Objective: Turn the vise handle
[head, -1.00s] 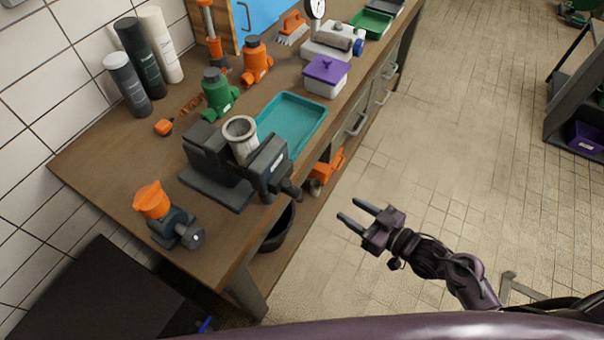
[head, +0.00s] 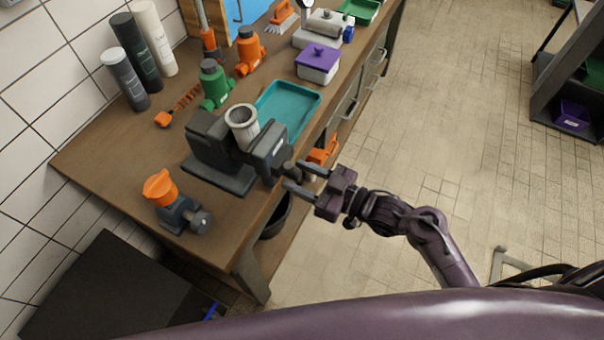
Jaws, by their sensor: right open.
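The dark grey vise (head: 222,172) stands on the workbench near its front edge, with a pale pipe piece (head: 242,127) upright between its jaws. The vise handle (head: 287,169) is at the front end of the vise, over the bench edge, and is partly hidden by my gripper. My right gripper (head: 295,177) is open, its two fingers pointing left at the handle end. I cannot tell whether the fingers touch the handle or are on both sides of it. My left gripper is not in view.
On the wooden workbench (head: 110,160) are a teal tray (head: 287,108), a green valve (head: 214,84), an orange-topped valve (head: 172,201) and a purple-lidded box (head: 317,64). A dark bucket (head: 277,217) is below the bench edge. The tiled floor at right is open.

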